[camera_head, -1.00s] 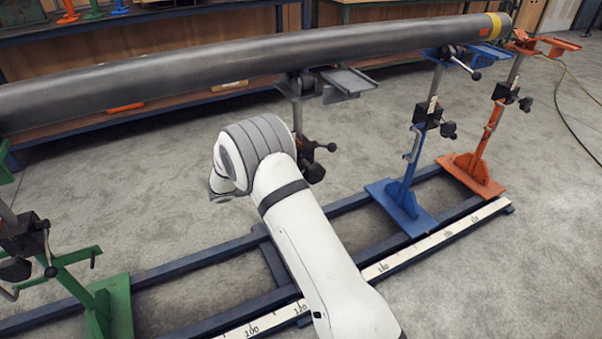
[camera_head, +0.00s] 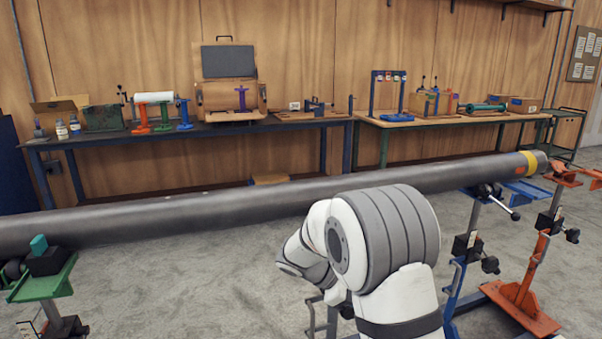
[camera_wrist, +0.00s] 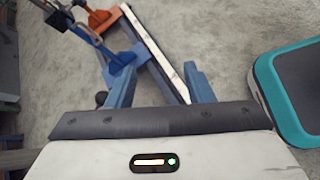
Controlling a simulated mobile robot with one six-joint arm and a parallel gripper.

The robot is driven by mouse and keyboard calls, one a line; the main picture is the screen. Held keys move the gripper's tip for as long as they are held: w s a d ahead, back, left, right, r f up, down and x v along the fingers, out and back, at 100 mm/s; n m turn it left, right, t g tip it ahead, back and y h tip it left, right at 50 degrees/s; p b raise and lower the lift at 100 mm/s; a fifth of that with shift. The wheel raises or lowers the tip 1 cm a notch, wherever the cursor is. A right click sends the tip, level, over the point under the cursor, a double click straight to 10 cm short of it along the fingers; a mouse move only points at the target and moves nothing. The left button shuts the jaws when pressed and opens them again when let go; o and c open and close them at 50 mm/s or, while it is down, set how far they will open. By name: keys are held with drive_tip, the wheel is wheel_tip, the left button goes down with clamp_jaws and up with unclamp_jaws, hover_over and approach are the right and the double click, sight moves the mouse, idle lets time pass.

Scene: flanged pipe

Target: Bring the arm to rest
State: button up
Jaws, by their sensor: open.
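My gripper (camera_wrist: 158,78) shows in the wrist view with its two blue-grey fingers apart and nothing between them. It points down toward the concrete floor, with stand feet and the scale rail beyond the fingers. In the head view my white and grey arm is bent in front of the pipe, and my gripper is hidden there. The long grey pipe (camera_head: 300,198) with a yellow band near its right end lies across the stands. I see nothing in my grip.
A green stand (camera_head: 45,283) is at the left; blue (camera_head: 462,265) and orange (camera_head: 530,285) stands are at the right. The white scale rail (camera_wrist: 155,50) shows in the wrist view. Two workbenches (camera_head: 345,120) (camera_head: 460,119) stand behind the pipe. Bare floor lies between stands.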

drive_tip(key=s+r+m+t+y+p, duration=0.2)
drive_tip(key=s+r+m+y+p, duration=0.8)
drive_tip(key=s+r, duration=1.3)
drive_tip(key=s+m+p, duration=0.2)
drive_tip(key=m+p, duration=0.2)
drive_tip(key=p, duration=0.1)
drive_tip(key=shift+a+r+m+y+p, duration=0.15)
drive_tip(key=shift+r+m+y+p, duration=0.15)
drive_tip(key=shift+y, duration=0.1)
